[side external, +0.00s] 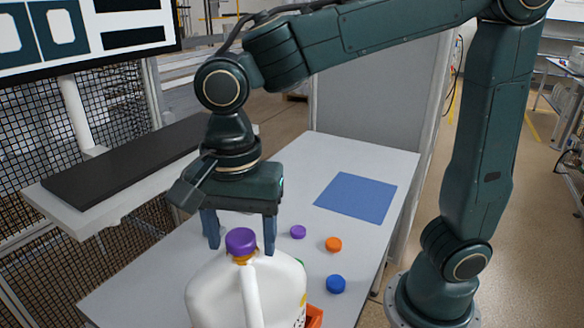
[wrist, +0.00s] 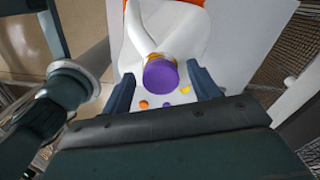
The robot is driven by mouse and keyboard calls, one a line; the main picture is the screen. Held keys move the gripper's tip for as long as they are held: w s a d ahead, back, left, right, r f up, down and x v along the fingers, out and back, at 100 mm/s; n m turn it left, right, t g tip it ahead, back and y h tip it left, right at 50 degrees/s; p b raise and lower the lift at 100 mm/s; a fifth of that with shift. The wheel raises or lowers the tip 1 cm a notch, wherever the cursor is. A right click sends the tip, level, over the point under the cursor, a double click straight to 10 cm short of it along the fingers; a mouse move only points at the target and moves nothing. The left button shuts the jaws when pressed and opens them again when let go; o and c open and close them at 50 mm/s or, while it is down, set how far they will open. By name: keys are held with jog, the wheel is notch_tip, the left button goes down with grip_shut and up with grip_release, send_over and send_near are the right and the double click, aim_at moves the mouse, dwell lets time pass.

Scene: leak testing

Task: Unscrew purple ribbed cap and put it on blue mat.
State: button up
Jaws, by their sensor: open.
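The purple ribbed cap (side external: 240,241) sits on the neck of a white jug (side external: 218,287) in the side view. An orange-yellow ring shows just under the cap. In the wrist view the cap (wrist: 161,75) lies between the two fingers, with the jug (wrist: 165,28) beyond it. My gripper (side external: 241,247) is open, pointing down, with one finger on each side of the cap and gaps on both sides. The blue mat (side external: 356,197) lies flat and empty on the table at the back right.
Loose caps lie on the white table (side external: 345,155): a purple one (side external: 298,231), an orange one (side external: 333,244) and a blue one (side external: 336,284). A green one is mostly hidden behind the jug. An orange-red object (side external: 315,316) stands beside the jug. A black-topped bench (side external: 130,160) is at left.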

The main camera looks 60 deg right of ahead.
jog(key=shift+r, duration=1.1)
jog(key=m, duration=0.5)
jog(key=shift+m, duration=0.4)
jog(key=m, duration=0.6)
jog(key=shift+f, duration=0.1)
jog(key=shift+f, duration=1.15)
grip_shut()
